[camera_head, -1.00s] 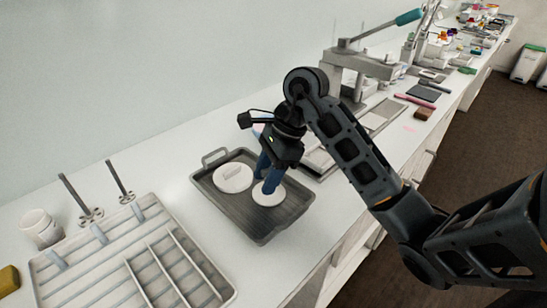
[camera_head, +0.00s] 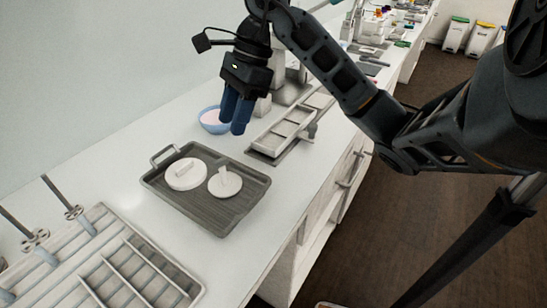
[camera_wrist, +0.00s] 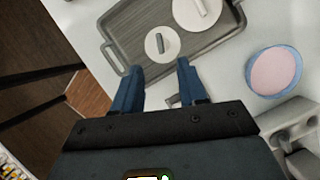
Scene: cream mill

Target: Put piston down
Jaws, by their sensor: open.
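The piston is a small white disc with an upright handle (camera_head: 224,184), and it sits on the right part of a grey tray (camera_head: 206,219). It also shows in the wrist view (camera_wrist: 158,50), lying flat on the tray beyond my fingers. A larger white disc with a handle (camera_head: 185,174) sits to its left on the same tray; it is partly cut off in the wrist view (camera_wrist: 200,10). My gripper (camera_head: 236,130) has blue fingers and is open and empty. It hangs above and behind the tray, apart from both discs.
A blue bowl with pale pink contents (camera_head: 214,121) stands behind the tray. A shallow metal tray (camera_head: 287,134) lies to its right. A white compartment rack (camera_head: 120,262) and metal rods on stands are at the left. The counter's front edge runs close to the tray.

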